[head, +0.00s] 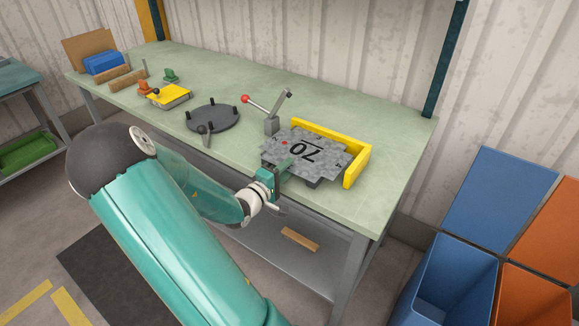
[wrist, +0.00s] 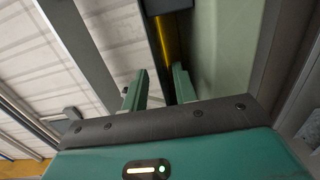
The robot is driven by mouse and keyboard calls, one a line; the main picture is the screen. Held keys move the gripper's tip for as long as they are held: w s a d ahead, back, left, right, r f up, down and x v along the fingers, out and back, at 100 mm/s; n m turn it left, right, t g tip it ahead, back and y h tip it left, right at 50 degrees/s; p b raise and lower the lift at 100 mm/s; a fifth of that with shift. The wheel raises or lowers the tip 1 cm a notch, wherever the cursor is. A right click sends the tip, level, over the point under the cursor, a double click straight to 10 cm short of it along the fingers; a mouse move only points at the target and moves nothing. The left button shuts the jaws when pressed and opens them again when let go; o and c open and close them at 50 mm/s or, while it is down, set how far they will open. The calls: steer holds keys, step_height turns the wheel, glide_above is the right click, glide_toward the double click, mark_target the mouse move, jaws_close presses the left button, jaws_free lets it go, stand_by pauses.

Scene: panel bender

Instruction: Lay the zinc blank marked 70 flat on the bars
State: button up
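The zinc blank marked 70 (head: 325,160) is a mottled grey notched plate with a red dot. In the head view it looks about level beside a yellow L-shaped fence (head: 357,165). The bars are mostly hidden under it; a dark piece shows below its front edge. My gripper (head: 284,164) is at the blank's near left edge, one finger showing over the plate. In the wrist view my gripper (wrist: 159,88) has its two green fingers apart, with a dark strip, perhaps the blank edge-on, between them. I cannot tell whether a finger touches it.
A lever with a red knob (head: 246,99) stands behind the blank. A dark round plate with pegs (head: 212,119), a yellow block (head: 170,96) and a blue bin (head: 103,63) are farther left on the green bench (head: 240,75). Blue and orange bins stand on the floor at right.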

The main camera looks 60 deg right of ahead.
steer(key=v, duration=1.1)
steer(key=shift+a, duration=0.35)
